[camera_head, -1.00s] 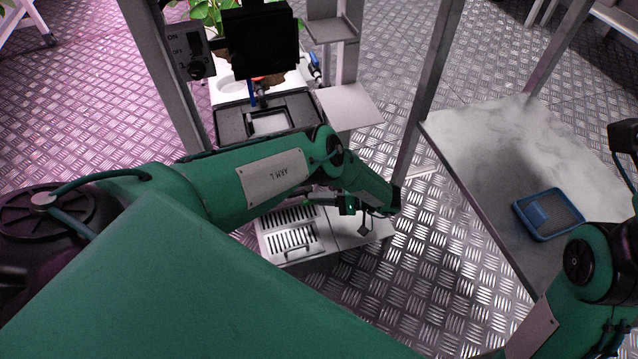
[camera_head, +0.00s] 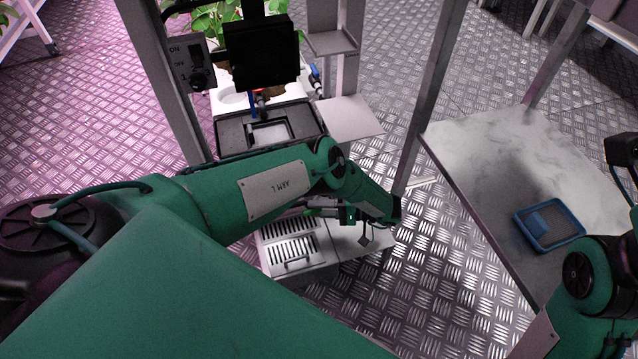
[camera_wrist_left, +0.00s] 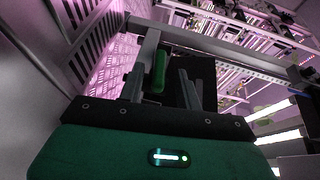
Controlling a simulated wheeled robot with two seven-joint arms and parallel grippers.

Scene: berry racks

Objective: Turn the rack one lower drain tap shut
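My left gripper (camera_head: 345,213) reaches low in the head view, beside a white slatted box, partly covered by its own wrist. In the left wrist view its two grey fingers (camera_wrist_left: 162,90) stand apart, so it is open. A short green bar (camera_wrist_left: 158,70) shows between the fingers, nearer the left one; I cannot tell whether it is the drain tap's handle or whether a finger touches it. Higher on the rack, a blue-handled valve (camera_head: 315,75) shows beside the white planter. No lower drain tap is clearly recognisable in the head view. My right gripper is not in view.
The slatted box (camera_head: 300,262) sits below my left forearm. A black tray (camera_head: 232,130) and grey shelf plate (camera_head: 350,118) are above it. Rack posts (camera_head: 432,90) stand close by. A table (camera_head: 475,160) at right holds a blue tray (camera_head: 578,238). Patterned metal floor lies between.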

